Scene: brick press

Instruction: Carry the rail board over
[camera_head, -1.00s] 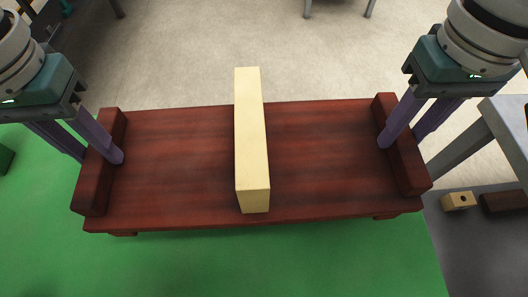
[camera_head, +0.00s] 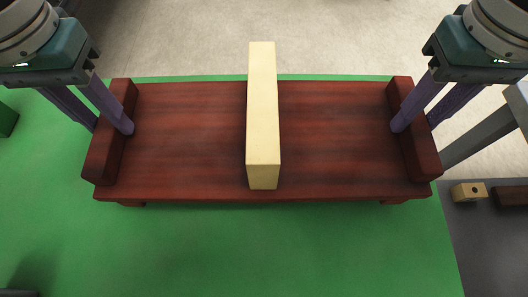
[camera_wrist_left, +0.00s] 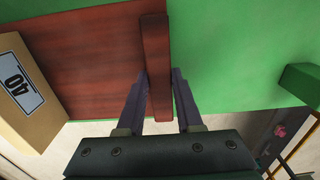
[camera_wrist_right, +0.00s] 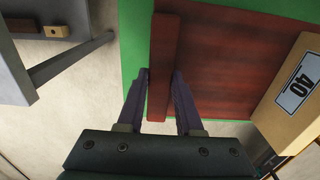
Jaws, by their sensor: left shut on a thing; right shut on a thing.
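The rail board (camera_head: 190,130) is a dark red wooden board with a raised rail along each short end. It hangs between my two grippers above the green surface and looks about level. A pale yellow block (camera_head: 263,115) lies across its middle; a label reading 40 shows on the block in the left wrist view (camera_wrist_left: 30,95) and the right wrist view (camera_wrist_right: 290,95). My left gripper (camera_head: 112,128) is shut on the left rail (camera_wrist_left: 157,60). My right gripper (camera_head: 414,128) is shut on the right rail (camera_wrist_right: 163,60).
A green surface (camera_head: 260,250) spreads under and in front of the board, clear there. At right, a grey table (camera_head: 490,240) holds a small holed tan block (camera_head: 468,192) and a dark red piece (camera_head: 512,195). A green block (camera_head: 6,120) stands at far left.

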